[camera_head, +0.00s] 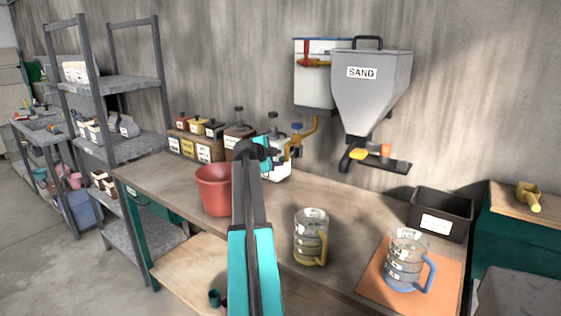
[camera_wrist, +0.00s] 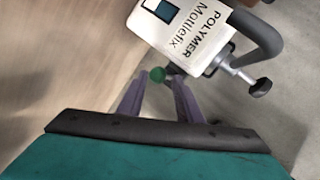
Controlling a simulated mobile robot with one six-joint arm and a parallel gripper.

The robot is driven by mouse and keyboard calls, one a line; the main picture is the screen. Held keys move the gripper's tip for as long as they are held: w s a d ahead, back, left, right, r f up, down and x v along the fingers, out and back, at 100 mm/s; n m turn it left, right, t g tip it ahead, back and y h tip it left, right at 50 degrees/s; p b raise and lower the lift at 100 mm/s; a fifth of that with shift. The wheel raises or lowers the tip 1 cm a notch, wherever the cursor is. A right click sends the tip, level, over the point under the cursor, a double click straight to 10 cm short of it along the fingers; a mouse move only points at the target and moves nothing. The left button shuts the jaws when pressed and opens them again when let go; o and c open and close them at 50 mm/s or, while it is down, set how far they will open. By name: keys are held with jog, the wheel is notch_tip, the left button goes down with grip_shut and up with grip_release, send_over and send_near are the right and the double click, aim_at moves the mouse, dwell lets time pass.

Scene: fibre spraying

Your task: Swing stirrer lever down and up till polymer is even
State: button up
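The white polymer container (camera_wrist: 190,35), labelled "POLYMER Mottlefix", fills the top of the wrist view, tilted in the picture. In the head view the container (camera_head: 277,173) is on the bench against the wall, mostly behind my arm. A small green knob (camera_wrist: 157,74) sits below the container's edge, at or just beyond my fingertips. I cannot tell whether it is the stirrer lever's end. My gripper (camera_wrist: 159,82) has its two purplish fingers apart, and I see no clear grip on the knob. In the head view my arm's dark end covers this area.
A red bucket (camera_head: 214,190) stands left of my arm. A clear jug (camera_head: 311,236) stands on the bench to the right, and a blue-handled jug (camera_head: 405,262) on an orange mat (camera_head: 372,287). The sand hopper (camera_head: 370,90) hangs above. A black bin (camera_head: 441,214) is at right.

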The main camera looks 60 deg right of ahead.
jog(key=b+v, duration=0.1)
jog(key=v, duration=0.8)
jog(key=shift+a, duration=0.2)
jog(key=shift+s, duration=0.1)
